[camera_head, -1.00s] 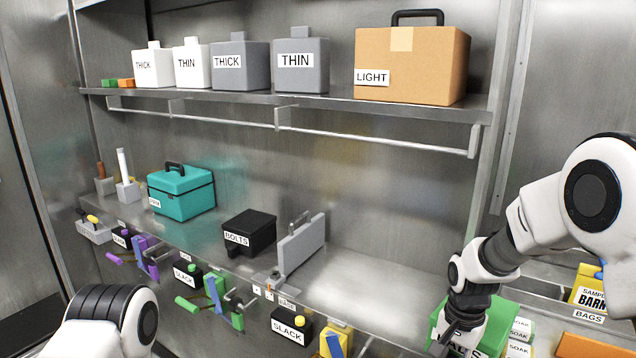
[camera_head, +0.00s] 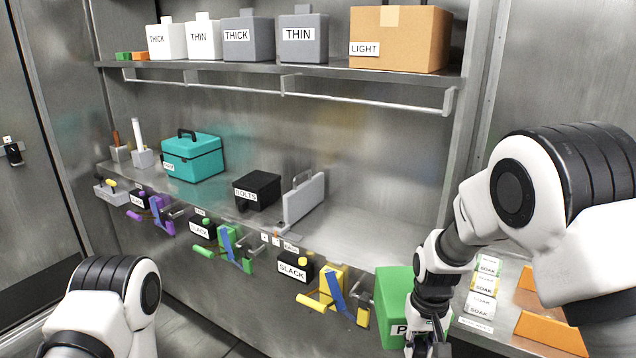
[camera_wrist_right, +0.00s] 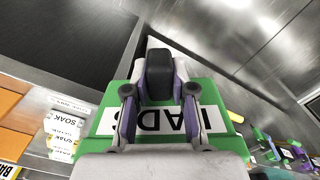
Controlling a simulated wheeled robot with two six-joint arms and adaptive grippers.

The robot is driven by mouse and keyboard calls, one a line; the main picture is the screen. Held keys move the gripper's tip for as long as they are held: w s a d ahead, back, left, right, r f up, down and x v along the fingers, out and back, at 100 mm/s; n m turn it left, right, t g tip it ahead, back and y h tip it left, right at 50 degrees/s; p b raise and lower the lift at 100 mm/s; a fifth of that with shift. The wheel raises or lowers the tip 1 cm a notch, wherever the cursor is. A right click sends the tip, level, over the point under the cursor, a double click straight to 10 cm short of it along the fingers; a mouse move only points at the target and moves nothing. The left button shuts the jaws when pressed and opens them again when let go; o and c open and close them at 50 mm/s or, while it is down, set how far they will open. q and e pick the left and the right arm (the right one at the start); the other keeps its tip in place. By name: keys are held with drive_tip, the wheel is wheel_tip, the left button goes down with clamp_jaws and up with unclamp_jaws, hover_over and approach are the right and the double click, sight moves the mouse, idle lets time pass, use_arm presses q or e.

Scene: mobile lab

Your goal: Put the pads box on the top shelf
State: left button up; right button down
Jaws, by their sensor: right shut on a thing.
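The pads box is a green box (camera_head: 392,292) with a white label, at the lower right of the head view. My right gripper (camera_head: 428,338) is shut on it, and the arm hides much of the box. In the right wrist view the box (camera_wrist_right: 228,142) fills the lower middle, its label partly covered by the gripper (camera_wrist_right: 158,85). The top shelf (camera_head: 270,69) runs across the upper part of the head view, above and left of the box. My left arm shows at the lower left; its gripper is not in view.
The top shelf holds a cardboard LIGHT box (camera_head: 400,40), grey jugs (camera_head: 304,35), white jugs (camera_head: 202,36) and small blocks. Below it are a rail (camera_head: 300,92), a teal toolbox (camera_head: 192,158), a black BOLTS box (camera_head: 257,190) and coloured clamps. SOAK packs (camera_head: 481,303) lie at right.

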drive_tip(key=s+f, duration=0.4)
drive_tip(key=f, duration=0.1)
drive_tip(key=shift+s+f, duration=0.2)
idle(1.0)
